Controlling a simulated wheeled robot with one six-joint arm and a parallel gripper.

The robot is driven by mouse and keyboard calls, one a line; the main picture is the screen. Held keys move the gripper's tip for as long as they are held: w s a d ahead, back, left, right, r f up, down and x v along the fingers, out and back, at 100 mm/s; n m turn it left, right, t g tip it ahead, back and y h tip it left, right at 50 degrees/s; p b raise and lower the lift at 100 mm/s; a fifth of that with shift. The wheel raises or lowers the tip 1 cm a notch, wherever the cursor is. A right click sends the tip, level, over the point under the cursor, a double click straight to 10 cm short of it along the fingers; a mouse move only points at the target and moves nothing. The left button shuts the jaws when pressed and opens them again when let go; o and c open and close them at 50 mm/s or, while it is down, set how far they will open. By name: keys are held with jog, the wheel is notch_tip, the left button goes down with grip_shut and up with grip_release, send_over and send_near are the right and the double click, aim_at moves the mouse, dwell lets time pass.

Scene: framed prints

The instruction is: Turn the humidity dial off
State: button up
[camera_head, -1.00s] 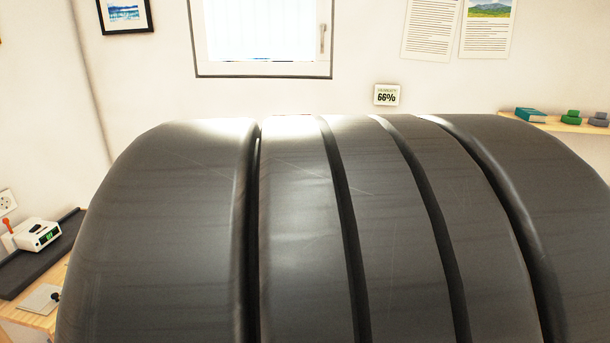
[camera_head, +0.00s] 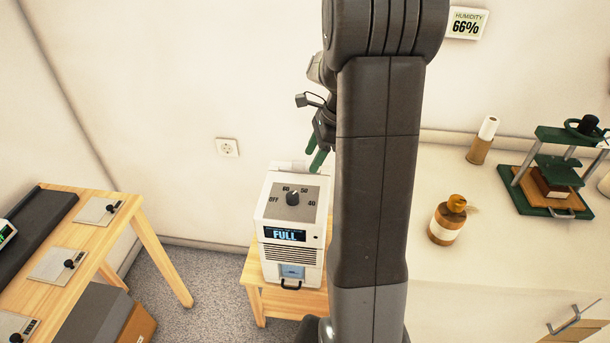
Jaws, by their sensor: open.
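The humidity dial is a black knob (camera_head: 293,198) on the grey top panel of a white dehumidifier (camera_head: 268,213). Marks OFF, 60, 50 and 40 ring the knob. Its pointer seems to face up, between 60 and 50, but it is too small to be sure. The unit's display reads FULL. My gripper (camera_head: 314,160) has green fingers and is open and empty. In the picture it is just above the unit's back edge, apart from the knob. My arm hides the unit's right side.
The unit stands on a low wooden stand (camera_head: 255,290). A wooden table (camera_head: 155,228) with several plates is at left. A white bench (camera_head: 465,265) at right holds a brown bottle (camera_head: 446,220), a roll (camera_head: 482,140) and a green press (camera_head: 545,205). A wall sign (camera_head: 467,23) reads humidity 66%.

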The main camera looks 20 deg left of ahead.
aim_at(293, 195)
jog(key=x, duration=1.3)
jog(key=shift+s+a+f, duration=0.15)
jog(key=shift+f, duration=0.1)
jog(key=c, duration=1)
jog(key=shift+o, duration=0.2)
